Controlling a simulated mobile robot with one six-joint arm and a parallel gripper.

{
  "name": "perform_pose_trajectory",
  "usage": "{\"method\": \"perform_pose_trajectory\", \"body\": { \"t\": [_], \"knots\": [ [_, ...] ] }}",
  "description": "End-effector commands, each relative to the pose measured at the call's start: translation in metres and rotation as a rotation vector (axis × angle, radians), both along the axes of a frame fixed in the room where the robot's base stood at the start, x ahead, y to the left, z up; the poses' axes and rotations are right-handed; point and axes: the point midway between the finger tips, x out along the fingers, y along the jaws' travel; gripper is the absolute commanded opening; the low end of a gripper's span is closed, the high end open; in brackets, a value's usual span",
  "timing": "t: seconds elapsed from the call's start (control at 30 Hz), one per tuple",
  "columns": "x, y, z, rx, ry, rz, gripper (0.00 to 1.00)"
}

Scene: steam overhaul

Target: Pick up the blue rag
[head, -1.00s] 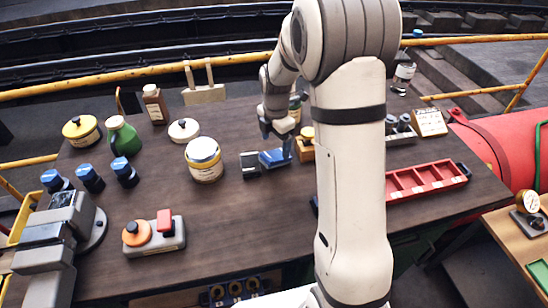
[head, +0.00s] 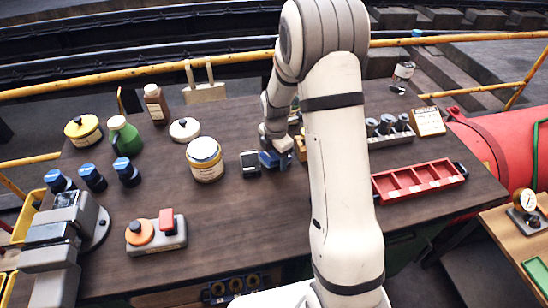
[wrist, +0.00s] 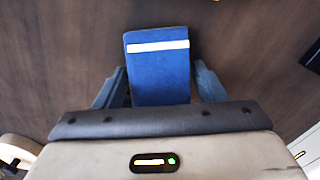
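The blue rag (head: 268,160) is a folded, block-like bundle with a white stripe, lying on the dark brown worktable (head: 255,215). My gripper (wrist: 160,80) is open, pointing down, with one finger on each side of the rag.
A small dark box (head: 250,163) stands just left of the rag, and a cream labelled tin (head: 205,160) farther left. A red divided tray (head: 420,180) and a grey holder with cylinders (head: 390,130) are right of my arm. The table's front middle is clear.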

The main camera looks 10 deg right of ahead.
Motion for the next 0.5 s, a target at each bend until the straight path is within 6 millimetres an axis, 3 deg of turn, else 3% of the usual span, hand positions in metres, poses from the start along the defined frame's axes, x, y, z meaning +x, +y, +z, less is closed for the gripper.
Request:
{"method": "perform_pose_trajectory", "body": {
  "t": [0.4,0.5],
  "knots": [
    [0.0002,-0.0001,0.0004,0.000,-0.001,0.000,0.29],
    [0.0002,-0.0001,0.0005,0.000,-0.001,0.000,0.28]
  ]
}}
